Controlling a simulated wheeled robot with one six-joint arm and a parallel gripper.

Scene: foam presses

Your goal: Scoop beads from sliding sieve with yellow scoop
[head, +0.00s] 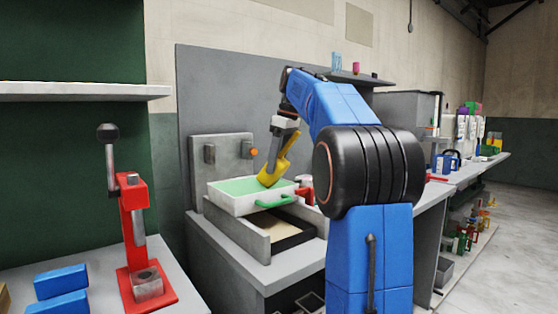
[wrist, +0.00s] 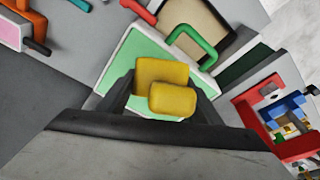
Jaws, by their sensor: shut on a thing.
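The yellow scoop (head: 282,161) is held in my gripper (head: 284,132) with its lower end at the sieve. It also shows in the wrist view (wrist: 166,87), between the two dark fingers. The sliding sieve (head: 239,207) is a white tray with a pale green inside and a green handle (head: 274,201) on its front. I cannot make out single beads on the green surface. The scoop's tip is over the right part of the tray; whether it touches the green surface I cannot tell.
Below the sieve is an open tray (head: 262,240) with a tan floor. A grey back panel (head: 222,152) stands behind. A red lever press (head: 136,220) and blue blocks (head: 61,281) are on the left table. A shelf (head: 85,92) hangs above it.

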